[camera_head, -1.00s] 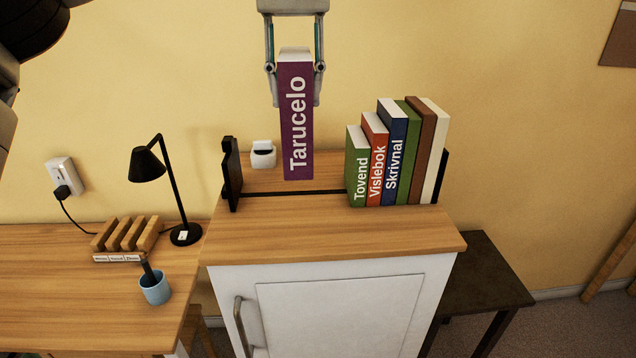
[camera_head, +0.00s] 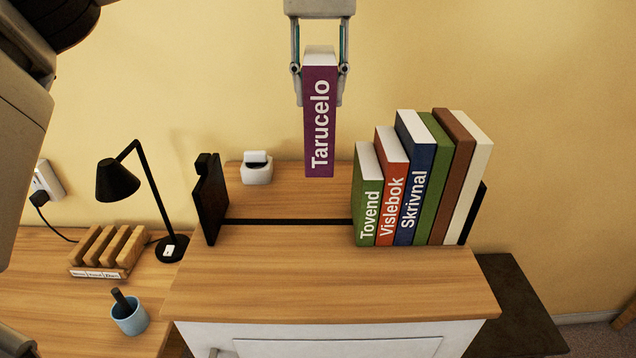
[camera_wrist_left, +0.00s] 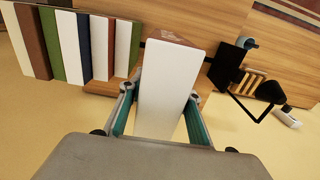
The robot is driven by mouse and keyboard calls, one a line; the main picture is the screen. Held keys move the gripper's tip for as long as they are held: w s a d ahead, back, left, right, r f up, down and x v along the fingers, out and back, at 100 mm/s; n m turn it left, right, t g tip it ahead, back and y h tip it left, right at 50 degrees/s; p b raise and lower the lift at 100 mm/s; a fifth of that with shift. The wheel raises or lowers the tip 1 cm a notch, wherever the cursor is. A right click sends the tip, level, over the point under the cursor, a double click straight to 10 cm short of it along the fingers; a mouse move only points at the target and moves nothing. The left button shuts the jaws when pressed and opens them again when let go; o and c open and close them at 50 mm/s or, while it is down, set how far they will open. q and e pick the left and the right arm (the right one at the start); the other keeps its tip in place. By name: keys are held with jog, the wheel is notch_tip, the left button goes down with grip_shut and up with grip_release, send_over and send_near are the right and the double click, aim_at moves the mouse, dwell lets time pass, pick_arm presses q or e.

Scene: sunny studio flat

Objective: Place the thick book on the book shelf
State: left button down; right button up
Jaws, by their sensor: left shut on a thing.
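The thick purple book labelled Tarucelo (camera_head: 320,130) hangs upright in my left gripper (camera_head: 320,98), whose fingers are shut on its upper part from both sides. In the left wrist view the white page edge of the book (camera_wrist_left: 168,90) lies between the fingers (camera_wrist_left: 165,105). The book is above the book shelf (camera_head: 285,228), left of the standing row of books and right of the black left bookend (camera_head: 210,198). Its lower end appears apart from the shelf, though the exact height is hard to tell. My right gripper is not in view.
Several books, from the green Tovend book (camera_head: 368,200) to a cream one (camera_head: 474,175), stand against the right bookend. A small white object (camera_head: 257,172) sits behind the shelf. A black lamp (camera_head: 118,180) and blue cup (camera_head: 130,318) stand on the left desk. The shelf's middle is free.

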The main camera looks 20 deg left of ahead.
pick_arm(q)
notch_tip(320, 180, down, 16)
jog(key=shift+f, duration=0.15)
dwell(0.5)
jog(key=c, duration=1.8)
grip_release()
jog(key=shift+f, duration=0.2)
jog(key=o, duration=0.4)
jog(key=shift+c, duration=0.2)
jog(key=shift+r, duration=0.1)
